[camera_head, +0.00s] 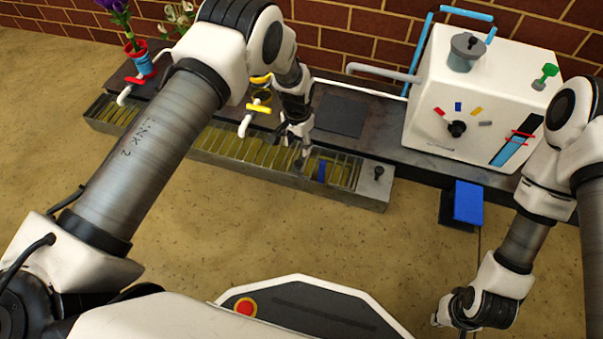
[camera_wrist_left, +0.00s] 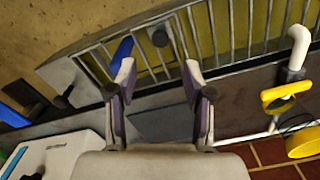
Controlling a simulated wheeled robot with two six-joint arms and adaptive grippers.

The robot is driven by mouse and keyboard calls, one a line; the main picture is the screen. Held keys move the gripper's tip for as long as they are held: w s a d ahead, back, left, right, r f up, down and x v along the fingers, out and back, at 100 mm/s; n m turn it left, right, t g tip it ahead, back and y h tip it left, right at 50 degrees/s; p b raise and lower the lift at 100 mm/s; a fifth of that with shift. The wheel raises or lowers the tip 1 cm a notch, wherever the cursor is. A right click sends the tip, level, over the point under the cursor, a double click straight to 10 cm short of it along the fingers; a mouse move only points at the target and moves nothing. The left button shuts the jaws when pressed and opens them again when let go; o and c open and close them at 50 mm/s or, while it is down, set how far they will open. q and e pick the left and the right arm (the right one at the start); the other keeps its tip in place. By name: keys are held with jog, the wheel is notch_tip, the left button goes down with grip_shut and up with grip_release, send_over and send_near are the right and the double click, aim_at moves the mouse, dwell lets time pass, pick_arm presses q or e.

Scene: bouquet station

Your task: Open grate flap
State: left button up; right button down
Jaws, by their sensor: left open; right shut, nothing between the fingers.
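The grate (camera_head: 235,145) covers a long metal trough. Its short right-hand section, the flap (camera_head: 343,172), carries a blue handle (camera_head: 321,170) and appears to lie flat, level with the bars. In the left wrist view the blue handle (camera_wrist_left: 122,49) lies just beyond the left-hand finger, apart from it as far as I can tell. My left gripper (camera_head: 302,157) is open and empty over the trough, a little left of the handle; its spread fingers (camera_wrist_left: 158,82) show in the wrist view. My right gripper (camera_head: 442,318) is shut and empty, low at the bottom right, far from the grate.
A black knob (camera_head: 379,171) stands on the trough's right end. Behind are yellow (camera_head: 258,109) and red (camera_head: 139,79) taps and a dark mat (camera_head: 341,115). A white machine (camera_head: 480,80) and a blue pedal (camera_head: 469,203) are to the right. The floor in front is clear.

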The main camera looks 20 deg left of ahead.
aim_at(298, 163)
pick_arm(q)
notch_tip(298, 163, down, 9)
jog(key=b, duration=0.4)
jog(key=shift+r+b, duration=0.1)
jog(key=shift+b, duration=0.2)
jog(key=shift+r, duration=0.1)
grip_shut()
